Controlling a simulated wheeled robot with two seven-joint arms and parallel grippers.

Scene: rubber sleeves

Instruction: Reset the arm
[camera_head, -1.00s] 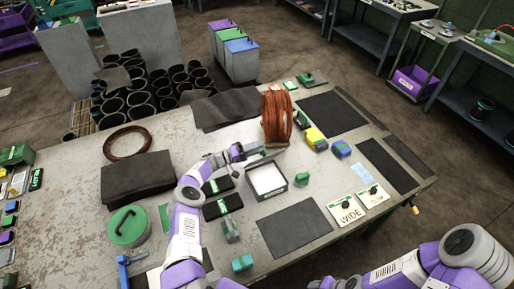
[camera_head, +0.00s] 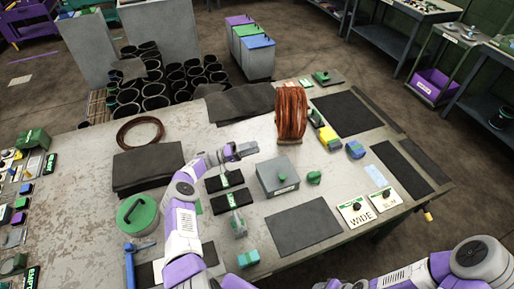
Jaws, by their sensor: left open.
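My left arm comes in from the bottom left and reaches over the workbench (camera_head: 85,205). Its gripper (camera_head: 246,149) is small in view, open, with nothing seen between its fingers. It is left of the copper-coloured coil spool (camera_head: 291,112) and above and left of a grey box (camera_head: 278,177).
Two black trays (camera_head: 231,201), a dark block (camera_head: 148,168) and a green-lidded round container (camera_head: 137,215) lie near my left arm. A dark mat (camera_head: 303,226) and a "WIDE" card (camera_head: 356,211) lie to the right. Black sleeves (camera_head: 155,95) stand behind the bench.

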